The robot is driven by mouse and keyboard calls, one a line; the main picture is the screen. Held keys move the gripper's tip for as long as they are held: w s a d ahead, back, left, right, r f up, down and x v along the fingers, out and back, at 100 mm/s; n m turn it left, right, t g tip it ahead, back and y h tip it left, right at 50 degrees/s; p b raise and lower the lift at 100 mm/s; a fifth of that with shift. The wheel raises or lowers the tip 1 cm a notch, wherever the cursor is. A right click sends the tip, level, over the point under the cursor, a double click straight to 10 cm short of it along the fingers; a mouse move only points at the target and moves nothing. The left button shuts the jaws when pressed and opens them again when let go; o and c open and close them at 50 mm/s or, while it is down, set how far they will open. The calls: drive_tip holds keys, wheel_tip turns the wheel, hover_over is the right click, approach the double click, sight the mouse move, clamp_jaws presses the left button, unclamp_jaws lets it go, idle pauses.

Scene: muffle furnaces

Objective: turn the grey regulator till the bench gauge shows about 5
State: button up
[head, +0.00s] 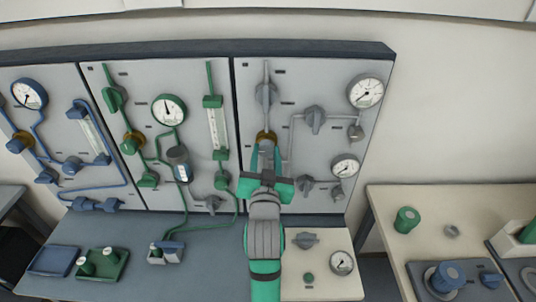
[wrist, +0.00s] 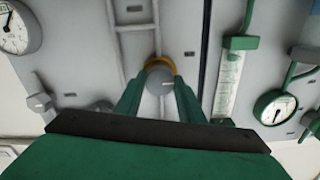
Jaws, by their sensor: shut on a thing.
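The grey regulator is a round grey knob with a brass collar on the grey right-hand panel. In the head view its brass collar (head: 266,135) shows just above my fingers, and the rest is mostly hidden. In the wrist view the knob (wrist: 159,80) sits between my two green fingers. My gripper (head: 265,155) is shut on it, one finger on each side, as the wrist view of the gripper (wrist: 159,94) also shows. The bench gauge (head: 342,262) is a white dial on the light plate at the bench's right front. Its needle is too small to read surely.
A grey valve handle (head: 305,240) and a green knob (head: 309,278) are near the bench gauge. The panel has two more dials, an upper gauge (head: 366,91) and a lower gauge (head: 345,167). Green-piped (head: 169,109) and blue-piped (head: 30,95) panels stand to the left.

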drive_tip(key=shift+d+f+m, duration=0.1)
drive_tip(key=shift+d+m, duration=0.1)
drive_tip(key=shift+m, duration=0.2)
drive_tip(key=m, duration=0.5)
drive_tip(key=shift+w+a, duration=0.1)
drive_tip(key=shift+a, duration=0.1)
drive_tip(key=m, duration=0.7)
drive_tip(key=shift+m, duration=0.3)
drive_tip(key=m, duration=0.6)
drive_tip(key=shift+r, duration=0.2)
drive_tip(key=m, duration=0.7)
drive_tip(key=shift+r+m, duration=0.1)
drive_tip(key=shift+m, duration=0.2)
drive_tip(key=o, duration=1)
drive_tip(key=shift+o, duration=0.2)
